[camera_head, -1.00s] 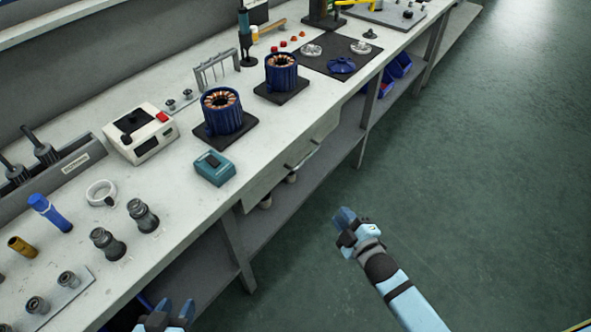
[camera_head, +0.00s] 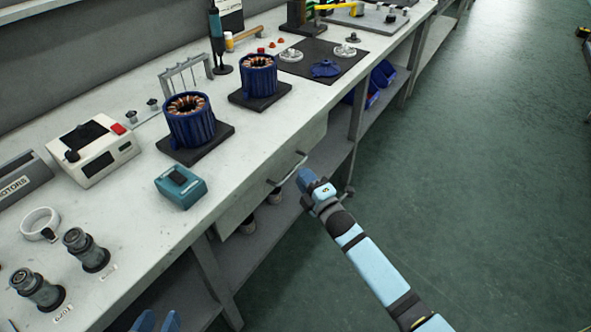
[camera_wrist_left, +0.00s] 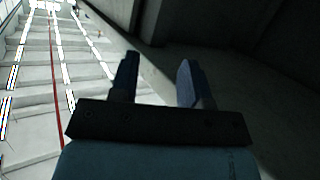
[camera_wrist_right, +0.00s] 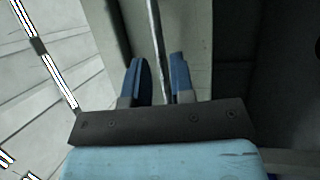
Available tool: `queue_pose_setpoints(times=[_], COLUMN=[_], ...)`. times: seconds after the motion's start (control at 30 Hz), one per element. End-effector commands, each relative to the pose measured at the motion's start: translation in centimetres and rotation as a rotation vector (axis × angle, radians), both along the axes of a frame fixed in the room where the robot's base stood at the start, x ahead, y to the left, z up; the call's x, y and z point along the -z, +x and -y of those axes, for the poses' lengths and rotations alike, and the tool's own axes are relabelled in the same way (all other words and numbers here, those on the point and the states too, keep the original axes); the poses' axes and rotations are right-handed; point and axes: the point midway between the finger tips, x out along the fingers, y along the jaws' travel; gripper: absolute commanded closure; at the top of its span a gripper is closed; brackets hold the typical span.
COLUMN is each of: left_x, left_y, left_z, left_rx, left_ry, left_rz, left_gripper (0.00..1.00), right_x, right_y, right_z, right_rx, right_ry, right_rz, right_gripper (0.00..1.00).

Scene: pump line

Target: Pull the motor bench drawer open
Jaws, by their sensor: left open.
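The motor bench drawer (camera_head: 243,204) sits under the bench top, its front about flush with the bench edge, and looks closed. Its thin bar handle (camera_head: 286,169) sticks out from the front. My right gripper (camera_head: 306,178) is at the handle's right end. In the right wrist view, the handle (camera_wrist_right: 156,35) runs between the two fingertips (camera_wrist_right: 159,75), with gaps showing beside it, so the gripper is open around it.
On the bench top (camera_head: 110,260) above the drawer stand a teal box (camera_head: 181,187) and two blue motor stators (camera_head: 190,122) (camera_head: 258,75) on dark pads. A lower shelf (camera_head: 255,236) and bench legs are below.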

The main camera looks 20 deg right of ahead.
Motion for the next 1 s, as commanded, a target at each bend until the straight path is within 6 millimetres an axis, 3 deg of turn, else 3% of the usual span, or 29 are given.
queue_pose_setpoints(times=[0.1, 0.3, 0.67, 0.77, 1.0], left_x=[-0.5, -1.3, -1.9, -1.9, -1.9], left_y=[0.2, 0.5, 0.7, 0.7, 0.7], left_z=[0.3, 0.6, 0.8, 0.8, 0.8], left_rx=[0.006, 0.009, 0.013, 0.013, 0.013], left_ry=[-0.017, -0.036, -0.046, -0.045, -0.043], left_rz=[0.032, 0.066, 0.085, 0.085, 0.080], left_gripper=[0.57, 0.57, 0.57, 0.57, 0.57], right_x=[-0.3, -0.6, -0.8, -0.8, -0.8], right_y=[2.1, 4.0, 4.4, 4.4, 4.3], right_z=[-0.5, -1.1, -1.2, -1.2, -1.1], right_rx=[0.000, 0.000, 0.000, 0.000, 0.000], right_ry=[0.000, 0.001, 0.001, 0.001, 0.001], right_rz=[0.002, 0.000, -0.001, -0.001, -0.001], right_gripper=[0.77, 0.77, 0.77, 1.00, 1.00])
